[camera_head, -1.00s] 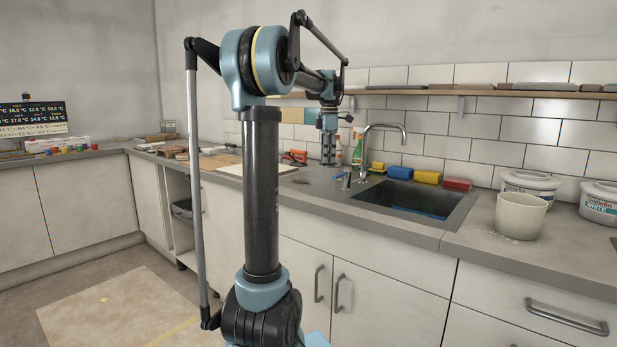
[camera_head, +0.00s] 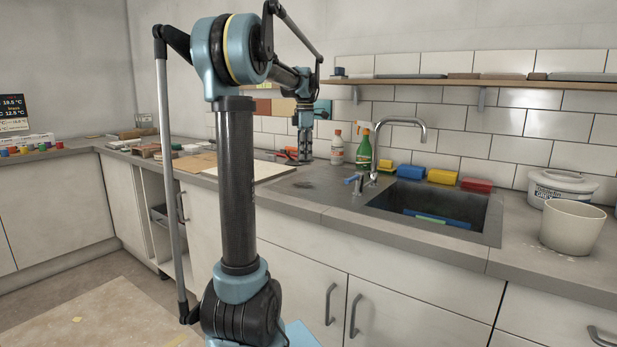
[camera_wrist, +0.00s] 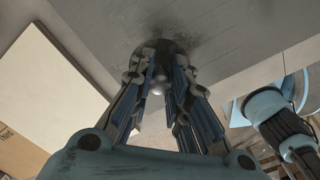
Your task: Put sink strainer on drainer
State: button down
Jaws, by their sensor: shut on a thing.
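My gripper (camera_wrist: 165,82) points down at the counter and is shut on the sink strainer. The strainer (camera_wrist: 157,90) shows in the wrist view as a small metal piece between the fingers, with a dark rounded part beyond them; the fingers hide much of it. In the head view my gripper (camera_head: 304,156) is over the counter left of the sink, and the strainer is too small to make out. The drainer (camera_head: 330,187) is the grey surface left of the sink, with a dark stain. It also shows in the wrist view (camera_wrist: 235,30), beyond the fingers; the gap is unclear.
The sink (camera_head: 485,235) with its tap (camera_head: 422,135) lies right of the drainer. A pale board (camera_head: 245,172) lies left of the drainer. Colored sponges (camera_head: 442,177) line the sink's back, and a beige pot (camera_head: 572,228) stands right.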

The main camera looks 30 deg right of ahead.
jog(key=shift+s+d+f, duration=0.1)
jog(key=shift+f, duration=1.85)
jog(key=shift+s+d+f, duration=0.1)
jog(key=shift+f, duration=1.85)
jog(key=c, duration=1.5)
grip_release()
jog(key=shift+f, duration=0.1)
jog(key=shift+c, duration=0.2)
notch_tip(320, 180, up, 12)
jog(key=shift+a+r, duration=0.1)
jog(key=shift+r, duration=0.05)
